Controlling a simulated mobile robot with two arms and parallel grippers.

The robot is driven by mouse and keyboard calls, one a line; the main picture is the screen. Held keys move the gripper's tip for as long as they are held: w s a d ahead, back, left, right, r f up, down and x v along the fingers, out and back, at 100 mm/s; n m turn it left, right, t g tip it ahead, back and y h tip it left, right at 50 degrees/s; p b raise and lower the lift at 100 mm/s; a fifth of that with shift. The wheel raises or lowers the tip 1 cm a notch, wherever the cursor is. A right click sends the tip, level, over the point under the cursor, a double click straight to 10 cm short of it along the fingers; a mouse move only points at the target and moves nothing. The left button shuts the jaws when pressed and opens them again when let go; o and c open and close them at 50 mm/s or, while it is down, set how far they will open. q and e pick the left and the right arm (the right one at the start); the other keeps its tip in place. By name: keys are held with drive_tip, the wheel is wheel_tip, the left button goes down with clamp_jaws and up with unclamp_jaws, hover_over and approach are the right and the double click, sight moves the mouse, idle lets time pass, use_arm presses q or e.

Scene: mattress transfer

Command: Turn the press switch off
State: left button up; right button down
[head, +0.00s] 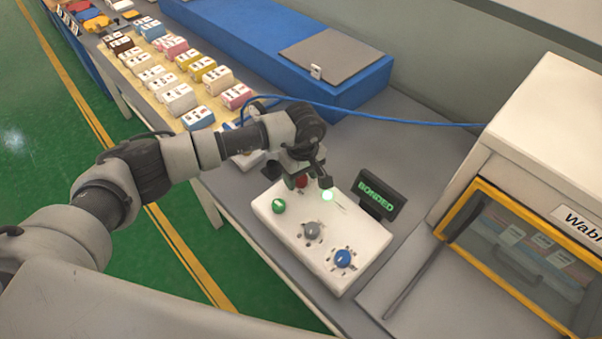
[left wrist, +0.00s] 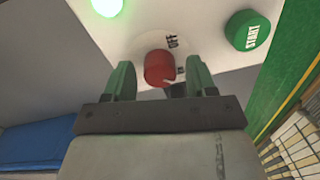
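A white control box (head: 285,228) stands on the bench. It carries a red knob switch (head: 301,181), mostly hidden behind my left gripper in the head view. In the left wrist view, the red knob (left wrist: 159,67) has an OFF label beside it and a second, partly hidden label. My left gripper (head: 308,178) is over the far end of the box. Its two green fingers (left wrist: 157,75) are open on either side of the knob, with a gap on each side. My right gripper is not in view.
The box also has a green START button (head: 278,206), a lit green lamp (head: 328,195), a grey dial (head: 311,231) and a blue dial (head: 343,258). A black sign reading BONDED (head: 378,194) stands beside it. A yellow-framed machine (head: 510,262) is at right.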

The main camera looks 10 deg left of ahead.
use_arm(q)
drive_tip(key=c, duration=0.8)
drive_tip(key=n+b, duration=0.3)
drive_tip(key=n, duration=0.1)
drive_tip(key=shift+f+b, duration=0.15)
drive_tip(key=shift+b, duration=0.25)
drive_tip(key=n+b, duration=0.3)
drive_tip(key=n, duration=0.1)
drive_tip(key=n+b, duration=0.3)
drive_tip(key=n, duration=0.2)
drive_tip(key=shift+n, duration=0.4)
drive_tip(key=shift+r+n+h+b, duration=0.15)
drive_tip(key=shift+n+b, duration=0.45)
drive_tip(key=shift+n, duration=0.4)
drive_tip(key=shift+r+n+h+b, duration=0.15)
drive_tip(key=shift+n+b, duration=0.4)
drive_tip(key=shift+n, duration=0.45)
